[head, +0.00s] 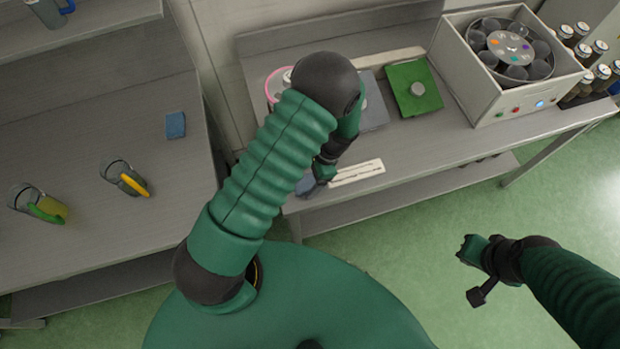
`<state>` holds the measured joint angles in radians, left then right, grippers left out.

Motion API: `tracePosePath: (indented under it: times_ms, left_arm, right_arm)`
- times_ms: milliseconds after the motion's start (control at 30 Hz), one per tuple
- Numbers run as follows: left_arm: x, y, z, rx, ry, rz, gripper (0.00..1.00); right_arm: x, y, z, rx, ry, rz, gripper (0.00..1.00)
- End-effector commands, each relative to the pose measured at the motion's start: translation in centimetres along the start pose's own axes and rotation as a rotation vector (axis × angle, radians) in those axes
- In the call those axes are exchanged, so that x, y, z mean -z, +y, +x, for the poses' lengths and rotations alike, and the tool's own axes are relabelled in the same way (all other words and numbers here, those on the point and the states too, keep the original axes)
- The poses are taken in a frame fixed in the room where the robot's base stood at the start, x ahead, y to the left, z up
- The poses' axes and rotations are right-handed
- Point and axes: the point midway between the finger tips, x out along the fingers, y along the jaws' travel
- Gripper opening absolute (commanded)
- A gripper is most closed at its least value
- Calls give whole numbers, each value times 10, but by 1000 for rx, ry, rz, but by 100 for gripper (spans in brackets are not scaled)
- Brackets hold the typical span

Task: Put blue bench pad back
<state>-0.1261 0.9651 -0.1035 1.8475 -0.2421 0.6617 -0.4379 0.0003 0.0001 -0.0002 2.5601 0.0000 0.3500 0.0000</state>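A small blue pad (175,125) lies flat on the left bench, near its right edge. A grey-blue flat pad (374,104) lies on the right bench, partly hidden behind my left arm. A dull blue piece (308,187) shows at the right bench's front edge, beside my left gripper (318,178); I cannot tell whether the gripper touches it. My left forearm points down over that bench and its fingers are mostly hidden. My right gripper (470,250) is over the green floor, away from the benches, with no object seen in it; its opening is unclear.
A green pad (413,88) with a round grey piece lies beside a white machine (510,65). A white strip (356,173) lies near the front edge. Dark bottles (590,60) stand at right. A yellow-handled jug (125,178) and green-handled jug (38,203) stand on the left bench.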

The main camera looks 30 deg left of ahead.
Motion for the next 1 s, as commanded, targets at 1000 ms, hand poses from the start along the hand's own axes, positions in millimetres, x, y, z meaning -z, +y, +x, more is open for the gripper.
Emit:
tracePosePath:
  times_ms: [1000]
  left_arm:
    - [1,2,-106,5,2,-1,77]
  right_arm:
    - [-2,0,9,0,0,-1,0]
